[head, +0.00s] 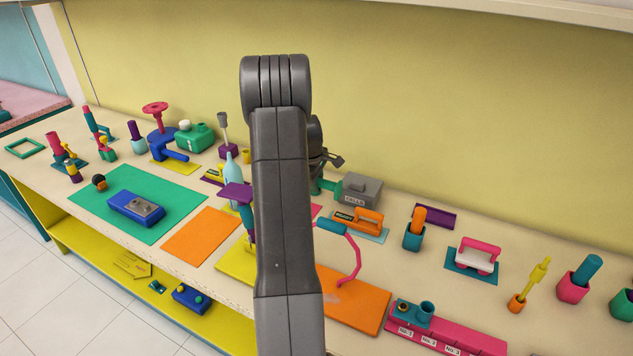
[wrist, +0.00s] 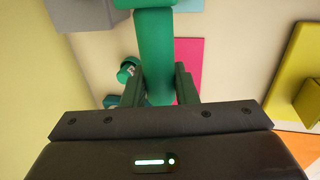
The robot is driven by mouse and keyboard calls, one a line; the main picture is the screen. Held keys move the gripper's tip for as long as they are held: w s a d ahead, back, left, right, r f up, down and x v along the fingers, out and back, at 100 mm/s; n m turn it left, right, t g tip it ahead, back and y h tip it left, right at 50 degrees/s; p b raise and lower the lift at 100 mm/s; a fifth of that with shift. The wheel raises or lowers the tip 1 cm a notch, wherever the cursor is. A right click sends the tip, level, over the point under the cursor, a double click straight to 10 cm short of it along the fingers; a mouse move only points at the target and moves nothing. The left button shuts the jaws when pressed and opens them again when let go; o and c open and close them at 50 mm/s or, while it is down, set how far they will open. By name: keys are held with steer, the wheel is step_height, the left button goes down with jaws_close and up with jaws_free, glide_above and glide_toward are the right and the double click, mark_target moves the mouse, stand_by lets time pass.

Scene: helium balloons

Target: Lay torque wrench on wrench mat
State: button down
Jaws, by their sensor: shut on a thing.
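My gripper (wrist: 166,88) is shut on a long green handle, which I take to be the torque wrench (wrist: 155,45). The handle runs between the fingers toward the top of the wrist view, where its far end is cut off. In the head view a green part of it (head: 326,186) shows beside my arm, left of the grey box. My arm hides most of the gripper there. A flat pink mat (wrist: 188,62) lies below and beside the handle in the wrist view. Only a sliver of it (head: 316,211) shows in the head view. I cannot tell which mat is the wrench mat.
A grey box marked CELLS (head: 360,190) stands close right of the green part. A blue-handled pink hooked tool (head: 350,250) is right of my arm. Green (head: 175,188), orange (head: 200,236) and yellow (head: 237,262) mats lie left. Several tools and holders crowd the bench.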

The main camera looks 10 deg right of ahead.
steer(key=shift+f+b, duration=1.95)
steer(key=shift+f, duration=1.05)
steer(key=shift+f+b, duration=0.65)
steer(key=shift+b, duration=0.05)
jaws_free()
steer(key=shift+r, duration=0.1)
steer(key=p+v, duration=0.4)
steer(key=v, duration=0.5)
stand_by(0.6)
